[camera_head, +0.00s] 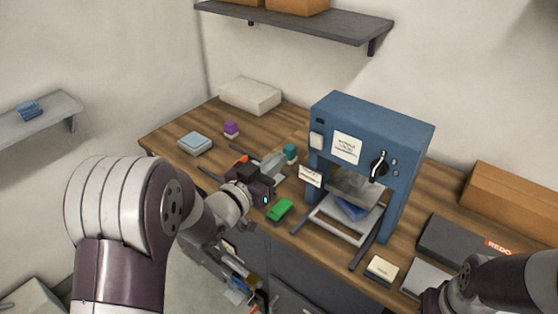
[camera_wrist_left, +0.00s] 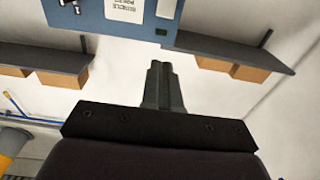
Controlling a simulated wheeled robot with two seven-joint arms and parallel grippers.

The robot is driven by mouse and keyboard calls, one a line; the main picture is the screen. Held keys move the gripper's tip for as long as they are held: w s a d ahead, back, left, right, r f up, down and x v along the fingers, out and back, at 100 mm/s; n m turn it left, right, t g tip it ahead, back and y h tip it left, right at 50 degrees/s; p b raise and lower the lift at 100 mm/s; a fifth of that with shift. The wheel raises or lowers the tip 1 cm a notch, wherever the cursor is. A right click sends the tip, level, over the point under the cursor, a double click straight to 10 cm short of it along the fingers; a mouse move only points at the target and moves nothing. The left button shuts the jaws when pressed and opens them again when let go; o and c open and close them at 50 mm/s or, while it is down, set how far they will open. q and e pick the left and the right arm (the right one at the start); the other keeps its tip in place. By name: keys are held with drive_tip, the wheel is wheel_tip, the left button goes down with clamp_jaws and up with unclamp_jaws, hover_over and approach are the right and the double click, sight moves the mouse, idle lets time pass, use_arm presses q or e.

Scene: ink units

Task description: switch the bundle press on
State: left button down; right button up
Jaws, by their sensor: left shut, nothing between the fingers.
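The bundle press (camera_head: 412,140) is a blue machine standing on the wooden bench. Its front has a white rocker-like square (camera_head: 317,140) at the left, a small dark indicator (camera_head: 320,121) above it, a printed label, and a dark knob (camera_head: 379,165) with a white pointer. A blue bundle (camera_head: 352,208) lies in its opening. My left gripper (camera_head: 284,159) is left of the press, shut and empty, apart from it. Its closed fingers (camera_wrist_left: 163,70) also show in the left wrist view, where the press (camera_wrist_left: 90,15) appears upside down. My right gripper is not seen.
A green block (camera_head: 280,209) lies near the bench's front edge, below my left gripper. A dark box (camera_head: 460,245) lies to the right. A shelf (camera_head: 300,22) hangs above.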

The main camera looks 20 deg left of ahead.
use_arm(q)
wheel_tip(320, 180, down, 7)
drive_tip(key=m+t+b, duration=0.1)
drive_tip(key=m+b, duration=0.5)
drive_tip(key=m, duration=1.2)
drive_tip(key=shift+a+t+h+b, duration=0.15)
drive_tip(key=shift+t+h+b, duration=0.15)
drive_tip(key=shift+b, duration=0.1)
drive_tip(key=shift+r, duration=0.1)
